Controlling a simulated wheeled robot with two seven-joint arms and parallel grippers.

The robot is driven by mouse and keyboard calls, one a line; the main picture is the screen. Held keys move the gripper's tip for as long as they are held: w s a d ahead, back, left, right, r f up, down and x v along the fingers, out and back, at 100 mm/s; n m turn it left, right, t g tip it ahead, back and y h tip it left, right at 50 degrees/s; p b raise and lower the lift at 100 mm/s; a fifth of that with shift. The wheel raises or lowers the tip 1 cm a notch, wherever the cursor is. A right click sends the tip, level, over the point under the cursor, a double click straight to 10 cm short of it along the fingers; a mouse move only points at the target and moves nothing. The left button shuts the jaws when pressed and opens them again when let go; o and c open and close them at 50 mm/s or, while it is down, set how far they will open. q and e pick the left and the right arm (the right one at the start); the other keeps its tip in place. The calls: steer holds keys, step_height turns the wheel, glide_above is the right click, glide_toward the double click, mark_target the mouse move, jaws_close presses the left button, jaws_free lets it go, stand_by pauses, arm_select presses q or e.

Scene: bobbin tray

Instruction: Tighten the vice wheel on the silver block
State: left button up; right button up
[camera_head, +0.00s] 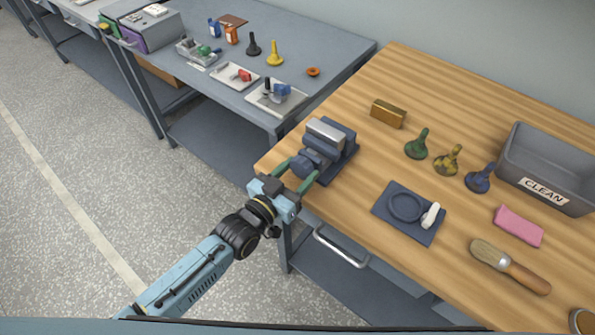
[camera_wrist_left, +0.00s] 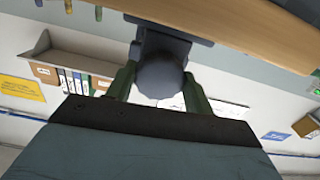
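The silver block (camera_head: 325,133) lies in the jaws of the blue-grey vice (camera_head: 345,150) at the table's near left corner. The vice wheel (camera_head: 304,163) is a dark round knob on the vice's front side. My left gripper (camera_head: 302,170) is at the wheel, its green fingers spread on either side of it. In the left wrist view the wheel (camera_wrist_left: 160,78) shows between the two fingers; contact is hard to tell. The silver block is not visible there. My right gripper is not in view.
On the wooden table (camera_head: 450,95) are a brass block (camera_head: 388,113), several bobbin-like pieces, a blue plate (camera_head: 424,228) with a ring, a pink cloth (camera_head: 518,226), a brush (camera_head: 508,266) and a grey CLEAN bin (camera_head: 520,153). A grey bench (camera_head: 330,50) stands behind left.

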arm_select(q)
steer(key=c, duration=0.3)
steer(key=m+p, duration=0.1)
steer(key=m, duration=0.2)
steer(key=shift+m, duration=2)
